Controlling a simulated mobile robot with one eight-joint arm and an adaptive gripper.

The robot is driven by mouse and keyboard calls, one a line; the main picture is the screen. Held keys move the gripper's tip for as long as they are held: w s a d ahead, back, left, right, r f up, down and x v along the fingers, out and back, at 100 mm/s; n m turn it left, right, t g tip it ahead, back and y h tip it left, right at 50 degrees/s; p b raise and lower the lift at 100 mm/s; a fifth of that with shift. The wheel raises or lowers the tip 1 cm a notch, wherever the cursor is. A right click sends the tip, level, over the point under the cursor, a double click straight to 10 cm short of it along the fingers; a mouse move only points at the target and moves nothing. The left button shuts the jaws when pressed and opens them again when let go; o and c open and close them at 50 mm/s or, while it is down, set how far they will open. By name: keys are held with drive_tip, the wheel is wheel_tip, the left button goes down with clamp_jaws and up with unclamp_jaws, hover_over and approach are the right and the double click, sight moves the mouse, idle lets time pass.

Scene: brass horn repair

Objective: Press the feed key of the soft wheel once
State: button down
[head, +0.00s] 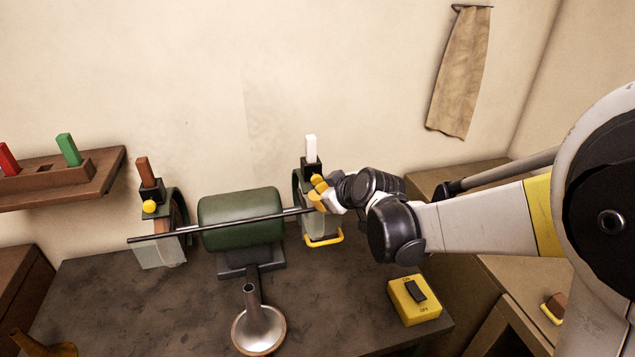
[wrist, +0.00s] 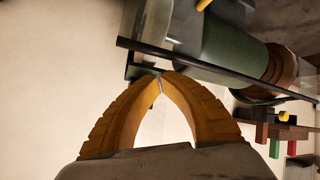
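The polishing machine has a green motor housing (head: 240,218) with a guarded wheel at each end. The right wheel guard (head: 312,226) carries a black holder (head: 312,166) with a white bar (head: 311,148) and a yellow piece at its front. The left wheel's holder (head: 151,193) has a brown bar (head: 143,170) and a round yellow knob (head: 149,207). No label shows which wheel is soft. My gripper (head: 316,196) is at the right holder, its fingers partly overlapping it. In the wrist view, its yellow fingertips (wrist: 158,77) meet with nothing between them, close to a dark holder; contact is unclear.
A long dark rod (head: 165,236) crosses in front of the machine. A metal funnel-shaped bell (head: 259,329) stands before it. A yellow switch box (head: 414,300) is at the bench's right. A wall shelf (head: 100,178) holds red and green bars at left.

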idle(0.7)
drive_tip(key=shift+w+a, duration=0.15)
drive_tip(key=shift+w, duration=0.3)
drive_tip(key=shift+w+a, duration=0.15)
drive_tip(key=shift+w, duration=0.4)
idle(0.6)
drive_tip(key=shift+s, duration=0.1)
drive_tip(key=shift+s+d+b, duration=0.3)
drive_tip(key=shift+s, duration=0.6)
drive_tip(key=shift+s+d, duration=0.2)
drive_tip(key=shift+s, duration=0.6)
drive_tip(key=shift+s+d, duration=0.25)
drive_tip(key=shift+s, duration=0.55)
drive_tip(key=shift+s+d, duration=0.2)
drive_tip(key=shift+s, duration=0.6)
